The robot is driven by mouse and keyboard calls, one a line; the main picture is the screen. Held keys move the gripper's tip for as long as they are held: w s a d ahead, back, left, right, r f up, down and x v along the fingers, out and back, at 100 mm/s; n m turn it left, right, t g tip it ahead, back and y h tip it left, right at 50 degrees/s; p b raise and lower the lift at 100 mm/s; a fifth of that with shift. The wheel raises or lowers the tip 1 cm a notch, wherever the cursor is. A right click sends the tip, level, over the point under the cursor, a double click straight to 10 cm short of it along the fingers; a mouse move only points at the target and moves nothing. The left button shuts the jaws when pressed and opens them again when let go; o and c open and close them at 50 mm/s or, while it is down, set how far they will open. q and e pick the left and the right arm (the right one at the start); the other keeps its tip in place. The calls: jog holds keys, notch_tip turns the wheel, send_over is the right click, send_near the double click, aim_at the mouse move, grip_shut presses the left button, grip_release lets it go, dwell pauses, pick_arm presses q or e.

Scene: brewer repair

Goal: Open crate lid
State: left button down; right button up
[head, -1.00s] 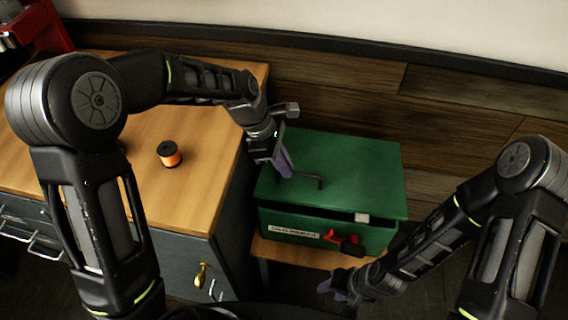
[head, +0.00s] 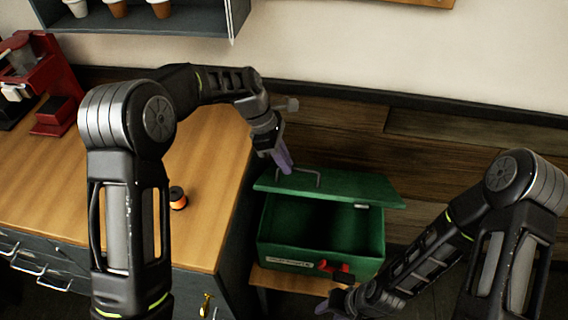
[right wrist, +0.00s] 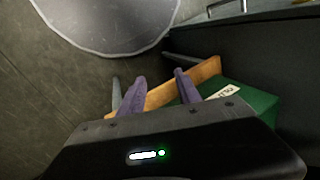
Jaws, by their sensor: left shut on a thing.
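The green crate (head: 275,235) stands on a low wooden stand right of the counter, its dark inside showing through the front. Its green lid (head: 340,189) is raised and tilted, front edge up. My left gripper (head: 284,162) is shut on the lid's thin handle (head: 318,176) at the handle's left part. A red and black latch (head: 335,268) hangs at the crate's front. My right gripper (head: 338,302) is low in front of the crate; in the right wrist view its purple fingers (right wrist: 158,90) are apart and empty, with the crate's labelled front (right wrist: 250,101) beyond.
The wooden counter (head: 110,165) at left holds an orange spool (head: 178,198) and a red brewer (head: 40,75). A shelf with cups (head: 160,10) hangs on the wall above. The wooden stand (head: 290,282) carries the crate.

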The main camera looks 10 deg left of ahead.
jog(key=shift+f, duration=0.1)
jog(key=c, duration=0.6)
jog(key=shift+s+a+f+m+g+y, duration=0.1)
jog(key=shift+a+f+m+g+y, duration=0.3)
jog(key=shift+m, duration=0.4)
grip_shut()
jog(key=w+a+r+m+g+y, duration=0.25)
jog(key=w+r+m+y, duration=0.5)
jog(key=m, duration=0.65)
jog(key=w+d+r+m+t+y, duration=0.3)
jog(key=d+r+m+y, duration=0.1)
jog(key=d, duration=0.5)
jog(key=w+d+r+m+t+y, duration=0.3)
jog(key=d+m, duration=0.3)
jog(key=d, duration=0.4)
jog(key=shift+w+r+y, duration=0.35)
jog(key=shift+w+r, duration=0.1)
jog(key=shift+r, duration=0.45)
